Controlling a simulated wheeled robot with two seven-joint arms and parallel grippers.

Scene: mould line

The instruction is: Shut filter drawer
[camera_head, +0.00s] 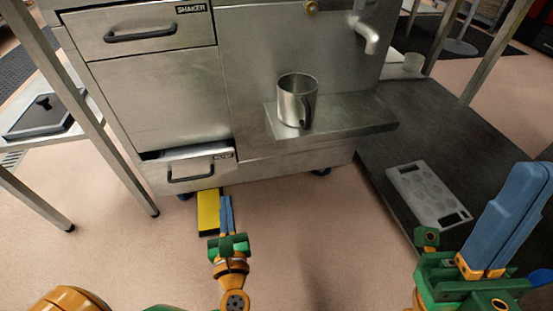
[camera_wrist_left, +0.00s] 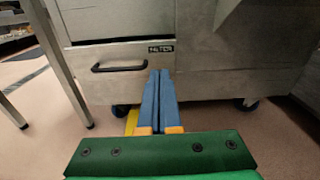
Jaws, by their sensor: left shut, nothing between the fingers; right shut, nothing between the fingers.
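The filter drawer (camera_head: 205,178) is the lowest drawer of the steel cabinet, with a black bar handle (camera_head: 190,176) and a label at its upper right. In the head view its front stands a little out from the cabinet, with a narrow opening along its top. The drawer front also shows in the left wrist view (camera_wrist_left: 120,82). My left gripper (camera_head: 226,198) is shut and empty, low in front of the drawer's right part. In the left wrist view its blue fingers (camera_wrist_left: 159,74) overlap the drawer's right end; contact cannot be told. My right gripper (camera_head: 533,170) is shut and empty at the right.
A yellow block (camera_head: 208,210) lies on the floor beside my left fingers. The shaker drawer (camera_head: 140,32) is above. A steel mug (camera_head: 297,100) stands on a shelf (camera_head: 350,118). A grey plate with hollows (camera_head: 428,194) lies on the dark platform (camera_head: 400,130). Table legs stand left.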

